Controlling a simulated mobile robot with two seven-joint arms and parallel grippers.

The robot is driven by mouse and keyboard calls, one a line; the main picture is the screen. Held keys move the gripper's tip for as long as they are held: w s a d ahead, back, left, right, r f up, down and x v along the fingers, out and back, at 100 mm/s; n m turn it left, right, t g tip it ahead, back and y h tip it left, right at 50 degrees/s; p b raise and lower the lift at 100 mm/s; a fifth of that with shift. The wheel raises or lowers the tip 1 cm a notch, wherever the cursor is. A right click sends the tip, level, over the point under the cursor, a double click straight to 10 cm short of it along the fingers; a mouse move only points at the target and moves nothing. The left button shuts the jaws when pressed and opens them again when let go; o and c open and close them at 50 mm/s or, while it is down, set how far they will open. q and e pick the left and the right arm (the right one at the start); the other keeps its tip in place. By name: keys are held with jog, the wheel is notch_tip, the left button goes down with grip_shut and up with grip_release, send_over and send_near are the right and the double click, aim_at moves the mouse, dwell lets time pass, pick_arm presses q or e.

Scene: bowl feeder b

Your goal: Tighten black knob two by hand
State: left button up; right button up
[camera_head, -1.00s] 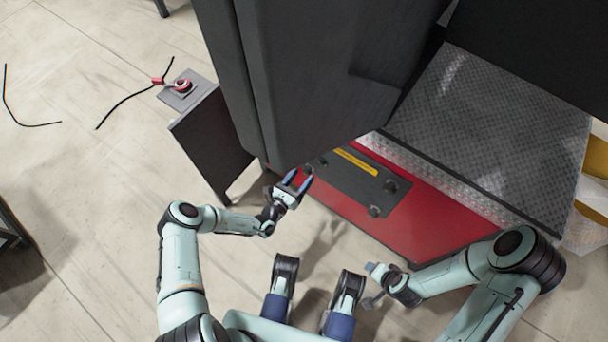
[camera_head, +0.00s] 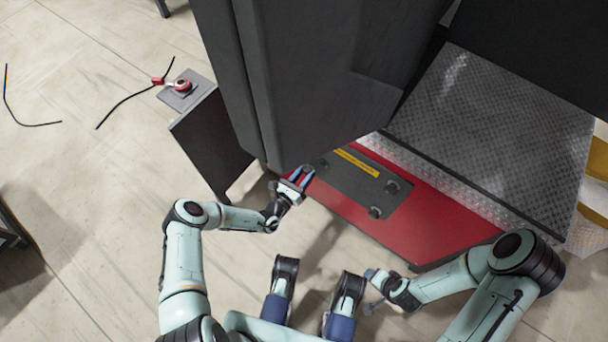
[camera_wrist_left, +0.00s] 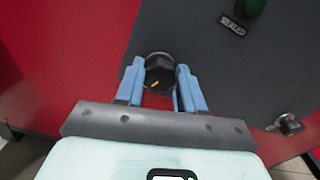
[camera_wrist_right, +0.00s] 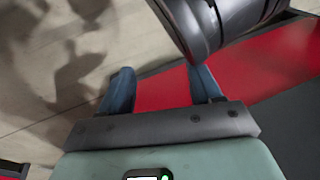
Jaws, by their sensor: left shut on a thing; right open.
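In the left wrist view a black knob (camera_wrist_left: 159,72) with a small yellow mark sits between the blue fingers of my left gripper (camera_wrist_left: 160,88), which is shut on it. The knob is on the left edge of a dark plate (camera_head: 350,182) on the red panel. In the head view my left gripper (camera_head: 303,176) is at the plate's left corner and hides that knob. Two other black knobs, one upper right (camera_head: 391,187) and one lower (camera_head: 375,212), stand on the plate. My right gripper (camera_wrist_right: 163,90) is open and empty, apart from the plate; it also shows in the head view (camera_head: 371,275).
The red panel (camera_head: 440,228) surrounds the plate, with a yellow label (camera_head: 356,161) on it. A tall dark cabinet (camera_head: 310,80) rises just behind my left gripper. A grey box with a red button (camera_head: 183,86) stands at left.

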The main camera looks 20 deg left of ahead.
pick_arm(q)
jog(key=shift+r+m+p, duration=0.1)
jog(key=shift+m+p, duration=0.5)
jog(key=shift+m, duration=0.5)
jog(key=m+p, duration=0.4)
jog(key=m, duration=0.3)
jog(key=shift+s+d, duration=0.1)
jog(key=m+p, duration=0.2)
jog(key=m, duration=0.1)
jog(key=shift+m, duration=0.4)
jog(key=m+p, duration=0.1)
jog(key=m, duration=0.2)
jog(key=shift+f, duration=0.2)
jog(key=shift+m, duration=0.8)
pick_arm(e)
jog(key=s+a+r+g+y, duration=0.1)
jog(key=s+a+r, duration=0.1)
jog(key=s+r, duration=0.2)
jog(key=s+a+r+n+g, duration=0.1)
jog(key=s+a+r, duration=0.2)
jog(key=r, duration=0.4)
jog(key=shift+s+a+g+y, duration=0.3)
jog(key=shift+s+g+y, duration=0.1)
jog(key=shift+s, duration=0.5)
pick_arm(q)
jog(key=shift+f, duration=0.1)
jog(key=o, duration=1)
